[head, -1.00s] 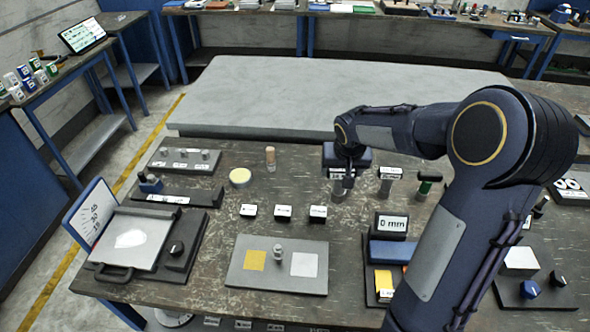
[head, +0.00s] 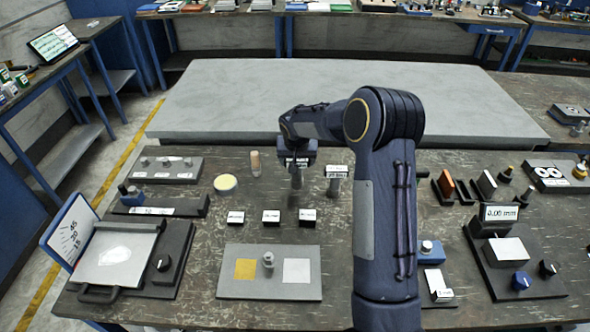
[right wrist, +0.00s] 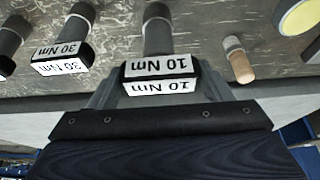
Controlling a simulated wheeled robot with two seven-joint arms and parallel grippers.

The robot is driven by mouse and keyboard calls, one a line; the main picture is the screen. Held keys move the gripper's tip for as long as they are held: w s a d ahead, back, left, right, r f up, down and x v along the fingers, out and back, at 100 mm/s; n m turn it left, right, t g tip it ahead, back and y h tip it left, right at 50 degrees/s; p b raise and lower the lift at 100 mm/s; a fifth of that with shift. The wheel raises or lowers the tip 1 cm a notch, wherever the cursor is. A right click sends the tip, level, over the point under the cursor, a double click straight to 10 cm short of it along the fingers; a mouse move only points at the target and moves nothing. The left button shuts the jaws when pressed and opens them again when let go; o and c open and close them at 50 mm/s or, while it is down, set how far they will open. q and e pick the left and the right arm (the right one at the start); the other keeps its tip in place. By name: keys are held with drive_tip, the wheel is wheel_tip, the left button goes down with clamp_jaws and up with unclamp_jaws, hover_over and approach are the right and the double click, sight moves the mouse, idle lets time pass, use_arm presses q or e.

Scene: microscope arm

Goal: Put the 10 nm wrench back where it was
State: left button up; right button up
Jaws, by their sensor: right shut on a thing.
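My right gripper (head: 296,163) is shut on the 10 Nm wrench (head: 296,178), which is upright at the back of the workbench. In the right wrist view the wrench's white "10 Nm" label (right wrist: 160,70) sits between the fingers of the gripper (right wrist: 160,90). Whether the lower end of the wrench touches the bench cannot be told. The 30 Nm wrench (head: 337,172) stands just right of it; it also shows in the right wrist view (right wrist: 62,55). My left gripper is not in view.
A cork-coloured peg (head: 255,163) and a yellow disc (head: 226,184) stand left of the held wrench. Several small white-topped blocks (head: 271,216) lie in front. A raised grey slab (head: 340,90) lies behind. My right arm hides part of the bench.

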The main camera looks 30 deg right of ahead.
drive_tip(key=shift+w+f, duration=0.15)
drive_tip(key=f, duration=0.1)
drive_tip(key=f+b, duration=0.1)
drive_tip(key=f, duration=0.1)
drive_tip(key=shift+w+a+f+b, duration=0.1)
drive_tip(key=shift+w+f+b, duration=0.2)
drive_tip(key=shift+f+b, duration=0.1)
drive_tip(key=shift+r, duration=0.1)
drive_tip(key=shift+f, duration=0.2)
drive_tip(key=o, duration=1.4)
drive_tip(key=shift+s, duration=0.1)
